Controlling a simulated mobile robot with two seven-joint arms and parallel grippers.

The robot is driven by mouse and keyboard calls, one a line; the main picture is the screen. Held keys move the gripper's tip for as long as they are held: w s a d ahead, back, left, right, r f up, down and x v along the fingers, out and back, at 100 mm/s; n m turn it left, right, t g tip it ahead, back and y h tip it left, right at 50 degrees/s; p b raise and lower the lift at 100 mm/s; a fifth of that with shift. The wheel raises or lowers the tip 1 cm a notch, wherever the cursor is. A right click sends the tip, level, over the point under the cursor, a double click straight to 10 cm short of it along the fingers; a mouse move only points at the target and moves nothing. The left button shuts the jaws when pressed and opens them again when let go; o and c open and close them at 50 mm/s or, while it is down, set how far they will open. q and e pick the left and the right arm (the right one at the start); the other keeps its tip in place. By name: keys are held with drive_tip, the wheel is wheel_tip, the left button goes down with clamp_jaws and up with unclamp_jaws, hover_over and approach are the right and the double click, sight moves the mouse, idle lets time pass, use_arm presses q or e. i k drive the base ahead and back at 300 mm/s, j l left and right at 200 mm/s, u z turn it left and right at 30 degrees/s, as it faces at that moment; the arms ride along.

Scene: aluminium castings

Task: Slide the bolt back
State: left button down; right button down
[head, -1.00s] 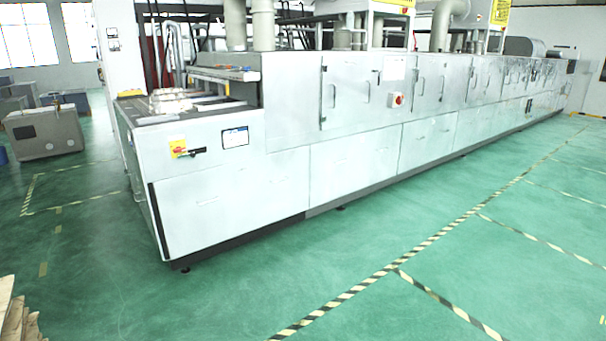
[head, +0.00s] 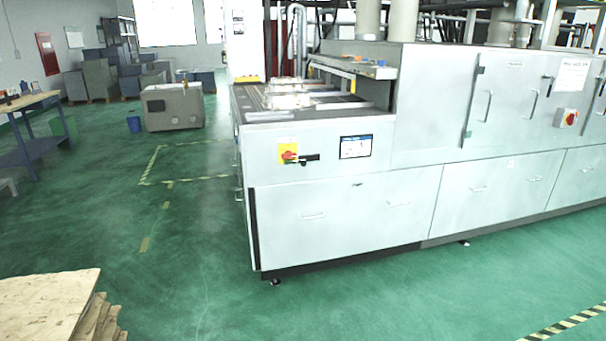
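A small black bar (head: 306,158), which looks like the bolt, sits on the front face of the long light-grey machine (head: 340,205). It runs roughly level from a red knob (head: 289,156) on a yellow plate (head: 285,147), to the left of a dark screen (head: 356,146). It is too small to tell how far it is slid. Neither of my grippers is in view.
Stacked brown boards (head: 45,300) lie at the lower left. Open green floor (head: 190,240) stretches in front of the machine.

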sight(302, 161)
drive_tip(key=i+j, duration=0.15)
drive_tip(key=i, duration=0.25)
drive_tip(key=i+l, duration=0.2)
drive_tip(key=i, duration=0.4)
drive_tip(key=i+l, duration=0.15)
drive_tip(key=i, duration=0.4)
drive_tip(key=i+l, duration=0.2)
drive_tip(key=i, duration=0.4)
drive_tip(key=i+l, duration=0.15)
drive_tip(key=i, duration=0.4)
